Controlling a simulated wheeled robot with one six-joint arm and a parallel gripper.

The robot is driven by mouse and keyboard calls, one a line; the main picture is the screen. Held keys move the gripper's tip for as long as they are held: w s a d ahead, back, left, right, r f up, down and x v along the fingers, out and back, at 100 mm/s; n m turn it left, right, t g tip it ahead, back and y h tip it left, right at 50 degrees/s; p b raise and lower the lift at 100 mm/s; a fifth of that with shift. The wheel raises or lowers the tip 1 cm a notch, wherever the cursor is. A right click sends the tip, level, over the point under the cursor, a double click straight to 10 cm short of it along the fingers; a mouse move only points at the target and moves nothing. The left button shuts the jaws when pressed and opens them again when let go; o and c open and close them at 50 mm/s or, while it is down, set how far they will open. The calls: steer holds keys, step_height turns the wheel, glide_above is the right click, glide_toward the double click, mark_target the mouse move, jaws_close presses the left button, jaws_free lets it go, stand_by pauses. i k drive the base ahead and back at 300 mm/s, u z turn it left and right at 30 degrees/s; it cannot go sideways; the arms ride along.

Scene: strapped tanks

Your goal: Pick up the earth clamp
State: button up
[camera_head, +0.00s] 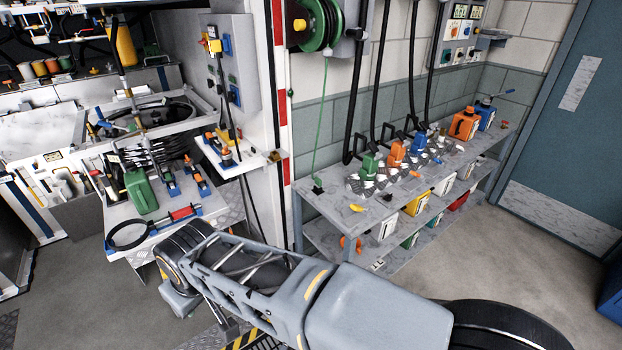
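The earth clamp appears to be the small dark green piece (318,185) at the left end of the grey metal bench (340,207). A thin green cable (325,125) runs down to it from a green reel (320,24) on the wall. The clamp is small in the view, so its jaws cannot be made out. My arm crosses the lower middle of the view, in front of the bench and below the clamp in the picture. My gripper's fingers do not show.
Black hoses (378,85) hang down to the bench, near several coloured couplings and an orange can (464,123). A lower shelf holds more cans. A cluttered work cart (133,208) stands at left. Bare floor (450,260) lies right of the bench, before a blue-grey door (572,120).

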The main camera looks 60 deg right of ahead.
mark_target(317, 181)
steer(key=z, duration=0.65)
steer(key=i, duration=0.9)
steer(key=z, duration=1.05)
steer(key=i, duration=0.3)
steer(key=z, duration=0.4)
